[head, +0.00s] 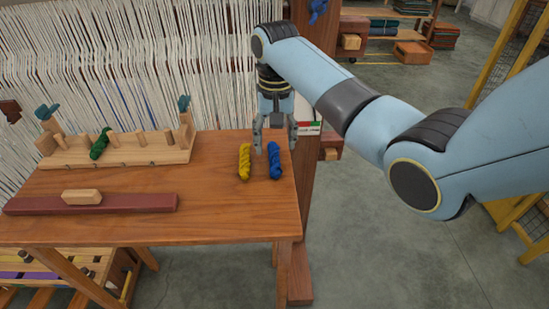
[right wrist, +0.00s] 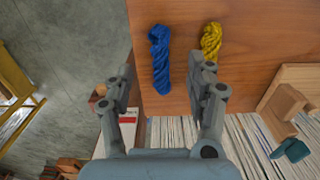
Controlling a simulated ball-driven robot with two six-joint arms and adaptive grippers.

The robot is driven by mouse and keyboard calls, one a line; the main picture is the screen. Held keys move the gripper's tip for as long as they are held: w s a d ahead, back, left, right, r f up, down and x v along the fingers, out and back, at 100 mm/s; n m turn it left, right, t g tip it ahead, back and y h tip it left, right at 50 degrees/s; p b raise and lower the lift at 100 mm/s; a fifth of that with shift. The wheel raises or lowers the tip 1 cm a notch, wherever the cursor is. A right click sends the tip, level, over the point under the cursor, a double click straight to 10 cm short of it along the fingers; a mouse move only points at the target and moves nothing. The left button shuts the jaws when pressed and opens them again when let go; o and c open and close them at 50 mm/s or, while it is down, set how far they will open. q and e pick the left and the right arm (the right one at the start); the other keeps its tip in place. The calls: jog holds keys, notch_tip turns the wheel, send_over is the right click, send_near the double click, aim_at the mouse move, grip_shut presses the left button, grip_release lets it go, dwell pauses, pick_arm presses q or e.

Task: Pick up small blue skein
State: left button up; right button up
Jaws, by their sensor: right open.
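The small blue skein (head: 274,160) lies on the wooden table near its right edge, just right of a yellow skein (head: 244,161). My right gripper (head: 274,143) is above the table at the far side of the blue skein, fingers pointing down, open and empty. In the right wrist view the blue skein (right wrist: 160,62) lies ahead of and between the two open fingers (right wrist: 163,83), with the yellow skein (right wrist: 211,40) beyond the right finger. The gap in height between fingers and skein is hard to judge. My left gripper is not in view.
A wooden peg rack (head: 130,155) with a green skein (head: 100,145) stands at the table's back left. A dark red bar (head: 130,203) with a wooden block (head: 82,197) lies in front of it. White loom threads (head: 120,70) and a wooden post (head: 318,180) stand close behind and beside the gripper.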

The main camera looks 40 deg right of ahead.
aim_at(276, 166)
notch_tip(276, 166, down, 2)
jog(key=shift+f, duration=0.1)
jog(key=f, duration=0.4)
jog(key=shift+s+a+f, duration=0.15)
jog(key=shift+s+a, duration=0.05)
jog(key=shift+s, duration=0.2)
jog(key=shift+f, duration=0.6)
jog(key=c, duration=1)
jog(key=shift+r, duration=0.1)
